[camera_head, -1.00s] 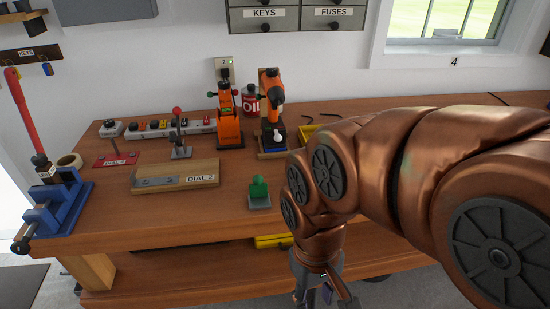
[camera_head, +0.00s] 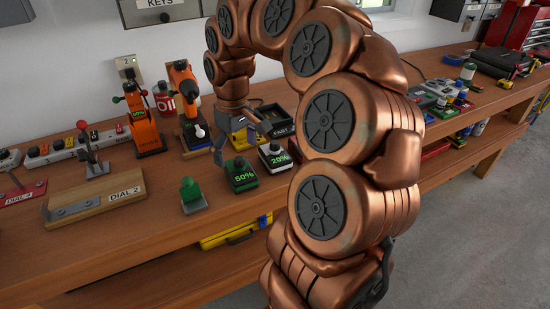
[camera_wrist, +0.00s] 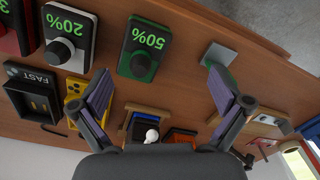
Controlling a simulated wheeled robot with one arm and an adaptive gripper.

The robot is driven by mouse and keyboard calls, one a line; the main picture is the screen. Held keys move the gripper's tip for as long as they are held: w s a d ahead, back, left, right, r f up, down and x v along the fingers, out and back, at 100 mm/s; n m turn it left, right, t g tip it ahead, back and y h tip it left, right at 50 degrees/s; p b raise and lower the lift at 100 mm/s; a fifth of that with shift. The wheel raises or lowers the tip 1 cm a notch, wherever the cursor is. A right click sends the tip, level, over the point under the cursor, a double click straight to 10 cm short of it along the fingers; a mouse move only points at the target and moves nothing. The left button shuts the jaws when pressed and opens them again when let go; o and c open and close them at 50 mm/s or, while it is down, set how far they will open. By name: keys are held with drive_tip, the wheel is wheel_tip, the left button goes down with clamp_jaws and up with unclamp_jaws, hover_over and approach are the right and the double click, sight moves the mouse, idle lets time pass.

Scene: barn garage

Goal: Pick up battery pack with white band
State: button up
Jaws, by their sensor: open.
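The battery pack with the white band (camera_head: 276,160) stands on the workbench and reads 20% in green. It also shows at the upper left of the wrist view (camera_wrist: 72,28). The green-banded battery pack (camera_head: 242,178) reads 50% and stands beside it, to its left in the head view; it is near the top centre of the wrist view (camera_wrist: 145,45). My gripper (camera_head: 243,138) is open and empty, pointing down over the bench just behind the two packs. In the wrist view its spread fingers (camera_wrist: 162,100) are apart from both packs.
A black charger marked FAST (camera_head: 281,129) is close behind the white-banded pack. A green block on a grey base (camera_head: 192,196) stands left of the packs. Orange tools (camera_head: 143,130) stand farther back. The bench front edge is near the packs.

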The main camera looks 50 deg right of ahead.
drive_tip(key=m, duration=0.2)
hover_over(275, 156)
drive_tip(key=w+d, duration=0.1)
wheel_tip(275, 156, down, 3)
drive_tip(key=shift+w, duration=0.1)
drive_tip(key=shift+d+f, duration=0.15)
drive_tip(key=shift+d, duration=0.15)
drive_tip(key=shift+f, duration=0.5)
drive_tip(key=shift+a+f+p, duration=0.15)
drive_tip(key=shift+f+p, duration=0.5)
drive_tip(key=shift+f, duration=0.8)
drive_tip(key=shift+a+f+p, duration=0.1)
drive_tip(key=shift+f+p, duration=0.5)
drive_tip(key=shift+f, duration=1.25)
drive_tip(key=c, duration=1.4)
